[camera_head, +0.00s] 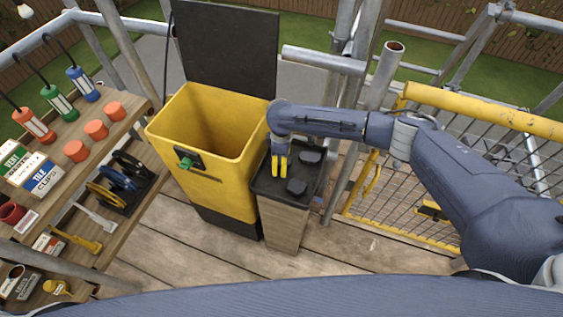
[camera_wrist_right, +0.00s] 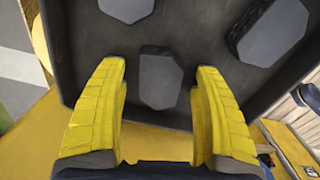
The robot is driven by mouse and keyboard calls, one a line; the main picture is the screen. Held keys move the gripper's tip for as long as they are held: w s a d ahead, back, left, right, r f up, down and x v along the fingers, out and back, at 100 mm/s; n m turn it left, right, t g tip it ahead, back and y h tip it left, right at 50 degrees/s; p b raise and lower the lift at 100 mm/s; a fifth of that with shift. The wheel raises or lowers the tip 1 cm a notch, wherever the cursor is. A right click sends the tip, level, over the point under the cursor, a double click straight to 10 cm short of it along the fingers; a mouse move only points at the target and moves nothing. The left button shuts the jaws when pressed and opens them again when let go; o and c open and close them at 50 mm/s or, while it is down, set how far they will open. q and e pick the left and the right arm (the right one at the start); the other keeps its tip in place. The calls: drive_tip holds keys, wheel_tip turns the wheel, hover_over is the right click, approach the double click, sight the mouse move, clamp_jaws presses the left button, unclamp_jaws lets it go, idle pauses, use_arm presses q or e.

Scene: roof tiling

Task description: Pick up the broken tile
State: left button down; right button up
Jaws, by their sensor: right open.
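Several dark grey slate tile pieces lie in a shallow black tray (camera_head: 316,174) on a wooden stand. Two of them, a far piece (camera_head: 309,156) and a near piece (camera_head: 297,187), show in the head view. In the right wrist view, one angular piece (camera_wrist_right: 160,78) lies ahead of my fingers, centred between them. Two others, one at the top (camera_wrist_right: 127,8) and one at the upper right (camera_wrist_right: 270,32), lie beyond. I cannot tell which is the broken tile. My right gripper (camera_head: 279,167), with yellow fingers, points down over the tray's left part, open and empty. My left gripper is out of view.
A yellow bin (camera_head: 185,190) with its black lid (camera_head: 228,45) raised stands left of the tray. Shelves (camera_head: 130,125) with lamps, orange cups and tools are at the left. A yellow mesh gate (camera_head: 420,200) and scaffold poles are at the right.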

drive_tip(key=shift+c, duration=0.5)
drive_tip(key=c, duration=1.3)
drive_tip(key=shift+r, duration=0.1)
